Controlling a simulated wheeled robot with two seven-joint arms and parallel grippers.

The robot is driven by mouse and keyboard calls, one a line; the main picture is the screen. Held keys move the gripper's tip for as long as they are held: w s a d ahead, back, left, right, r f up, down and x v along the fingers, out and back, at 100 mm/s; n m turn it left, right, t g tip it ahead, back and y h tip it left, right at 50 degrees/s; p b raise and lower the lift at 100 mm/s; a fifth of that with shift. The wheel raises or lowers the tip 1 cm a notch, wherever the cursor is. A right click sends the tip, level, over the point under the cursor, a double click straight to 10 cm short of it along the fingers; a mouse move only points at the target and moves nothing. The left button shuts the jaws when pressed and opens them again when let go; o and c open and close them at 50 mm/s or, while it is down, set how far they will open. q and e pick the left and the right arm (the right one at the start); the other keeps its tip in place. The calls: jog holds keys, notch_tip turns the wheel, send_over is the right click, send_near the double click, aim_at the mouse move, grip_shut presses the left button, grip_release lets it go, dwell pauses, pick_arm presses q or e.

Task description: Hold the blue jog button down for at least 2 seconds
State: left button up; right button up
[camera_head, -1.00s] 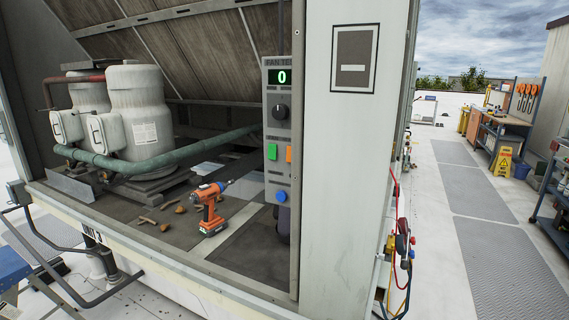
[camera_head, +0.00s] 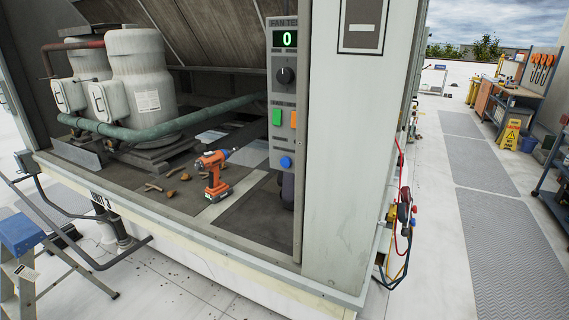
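The blue jog button (camera_head: 286,162) is the round button at the bottom of the narrow grey fan control panel (camera_head: 283,85) on the unit's post. Above it are a green button (camera_head: 277,117), an orange button (camera_head: 293,119), a black knob (camera_head: 285,75) and a display (camera_head: 285,39) that reads 0 in green. Nothing touches the blue button. Neither of my grippers is in view.
An orange drill (camera_head: 213,174) stands on the unit floor left of the panel, beside scattered brown debris. White tanks and a green pipe (camera_head: 160,130) are behind. A blue stepladder (camera_head: 22,235) stands front left. A grey walkway (camera_head: 490,170) is clear at right.

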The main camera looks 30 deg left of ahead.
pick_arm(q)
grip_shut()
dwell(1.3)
